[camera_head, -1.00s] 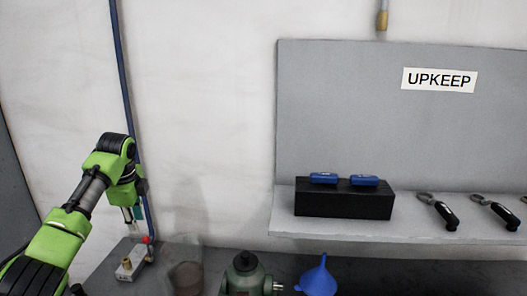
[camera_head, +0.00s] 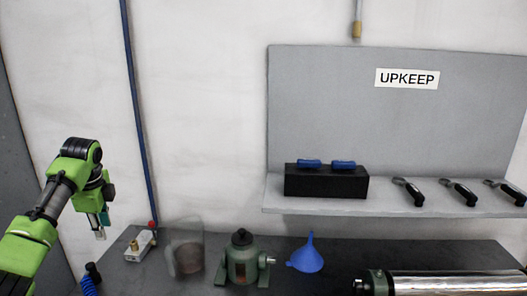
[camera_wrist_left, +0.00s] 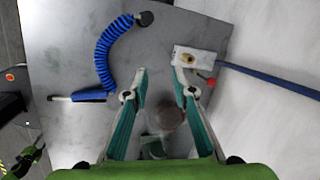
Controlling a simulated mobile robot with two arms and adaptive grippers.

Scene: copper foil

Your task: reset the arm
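My left gripper (camera_head: 100,228) hangs over the left end of the dark workbench (camera_head: 335,275), fingers pointing down. In the left wrist view its two teal-lined fingers (camera_wrist_left: 160,80) stand apart with nothing held between them. A small grey block with a brass fitting and red knob (camera_head: 140,245) lies on the bench to the right of the gripper; it also shows beyond the right fingertip in the left wrist view (camera_wrist_left: 195,60). My right gripper is not in view.
A blue coiled hose (camera_wrist_left: 103,50) lies left of the fingers. A black box (camera_head: 325,182) sits on the grey shelf (camera_head: 385,207).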

